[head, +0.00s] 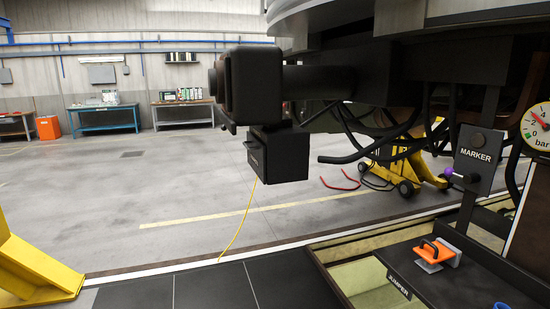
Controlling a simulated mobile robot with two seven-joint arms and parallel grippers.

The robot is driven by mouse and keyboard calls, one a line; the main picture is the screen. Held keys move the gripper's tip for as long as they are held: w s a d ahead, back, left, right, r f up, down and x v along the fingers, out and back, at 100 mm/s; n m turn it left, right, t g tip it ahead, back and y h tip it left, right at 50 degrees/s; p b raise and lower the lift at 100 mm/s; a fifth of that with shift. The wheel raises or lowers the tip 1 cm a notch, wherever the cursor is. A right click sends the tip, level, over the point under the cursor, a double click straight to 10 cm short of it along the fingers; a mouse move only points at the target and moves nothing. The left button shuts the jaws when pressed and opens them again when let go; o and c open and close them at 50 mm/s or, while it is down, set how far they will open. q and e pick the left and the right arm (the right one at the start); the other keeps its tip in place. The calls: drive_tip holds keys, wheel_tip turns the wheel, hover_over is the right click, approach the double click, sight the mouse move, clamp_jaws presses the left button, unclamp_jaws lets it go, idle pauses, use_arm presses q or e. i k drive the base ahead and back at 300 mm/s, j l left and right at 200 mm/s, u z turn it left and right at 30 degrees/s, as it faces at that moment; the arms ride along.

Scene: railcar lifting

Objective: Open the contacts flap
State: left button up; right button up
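A black box (279,153) hangs under the large dark coupler head (249,86) at the railcar's end. Its left face (256,153) has a small bar-like handle and pale lettering too small to read. This face looks like the contacts flap and appears closed, though I cannot be sure. Neither of my grippers is in view.
A yellow stand (32,268) is at the lower left. At the right are a MARKER panel (476,158), a bar gauge (537,127), and a JUMPER tray (440,284) holding an orange-handled tool (437,253). Yellow wheeled equipment (402,168) stands behind. Open floor lies left of the box.

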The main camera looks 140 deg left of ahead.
sight(256, 150)
drive_tip(key=k+u, duration=0.1)
drive_tip(key=u, duration=0.85)
drive_tip(key=k+u, duration=0.15)
drive_tip(key=u, duration=3.7)
drive_tip(key=i+j+u, duration=0.1)
drive_tip(key=i+j, duration=0.15)
drive_tip(key=i, duration=0.3)
drive_tip(key=i+j+u, duration=0.1)
drive_tip(key=i, duration=0.4)
drive_tip(key=i+j+u, duration=0.1)
drive_tip(key=i+j, duration=0.15)
drive_tip(key=i, duration=0.3)
